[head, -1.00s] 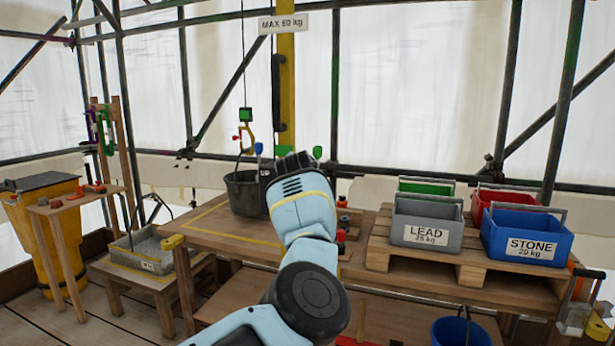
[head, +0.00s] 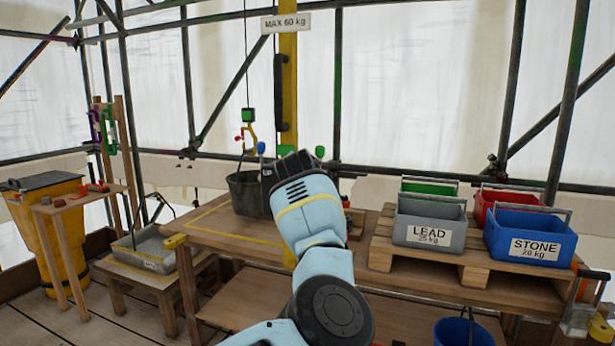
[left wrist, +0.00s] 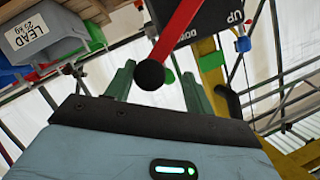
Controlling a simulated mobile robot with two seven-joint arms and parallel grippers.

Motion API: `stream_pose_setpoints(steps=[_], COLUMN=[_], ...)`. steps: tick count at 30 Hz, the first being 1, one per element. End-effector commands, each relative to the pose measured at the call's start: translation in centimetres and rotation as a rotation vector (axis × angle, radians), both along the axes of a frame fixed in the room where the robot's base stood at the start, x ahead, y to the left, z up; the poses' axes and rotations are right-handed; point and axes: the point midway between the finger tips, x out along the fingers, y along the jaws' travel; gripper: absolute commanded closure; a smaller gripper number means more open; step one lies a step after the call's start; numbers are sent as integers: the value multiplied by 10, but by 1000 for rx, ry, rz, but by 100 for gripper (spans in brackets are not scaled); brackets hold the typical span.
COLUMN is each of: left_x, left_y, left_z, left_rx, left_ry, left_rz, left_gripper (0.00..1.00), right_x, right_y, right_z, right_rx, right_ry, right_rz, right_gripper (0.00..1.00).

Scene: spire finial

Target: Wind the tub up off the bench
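The tub (head: 245,196), a dark grey bucket, stands on the wooden bench (head: 215,238) inside a yellow outline. Its bail is raised toward the yellow hook (head: 251,136) hanging just above; I cannot tell for sure whether it is hooked on. My left gripper is hidden behind its own wrist in the head view, in front of the yellow post (head: 288,90). In the left wrist view my left gripper (left wrist: 158,82) has its green fingers apart, with the black ball knob (left wrist: 150,75) of a red lever (left wrist: 180,27) showing between them. A dark box (left wrist: 205,18) marked UP is behind the lever.
Grey LEAD (head: 429,234), blue STONE (head: 528,235), red and green (head: 430,187) crates stand on a pallet at the right. A grey tray (head: 150,252) is on a low stool at the left. A MAX 60 kg sign (head: 285,23) hangs above.

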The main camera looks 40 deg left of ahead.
Motion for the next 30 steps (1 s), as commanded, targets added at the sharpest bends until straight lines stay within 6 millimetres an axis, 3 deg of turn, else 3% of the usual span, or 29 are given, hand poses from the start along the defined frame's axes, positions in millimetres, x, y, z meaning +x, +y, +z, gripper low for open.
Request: stream_pose_setpoints(steps=[12,30], left_x=[-35,-39], left_y=[-22,-25], left_z=[13,14], left_rx=[-1,-1], left_ry=[0,2], left_rz=[2,-2], left_gripper=[48,48], right_x=[-1,0], right_y=[0,0], right_z=[-4,-3], right_rx=[0,0], right_ry=[4,2], right_rz=[1,1], right_gripper=[100,100])
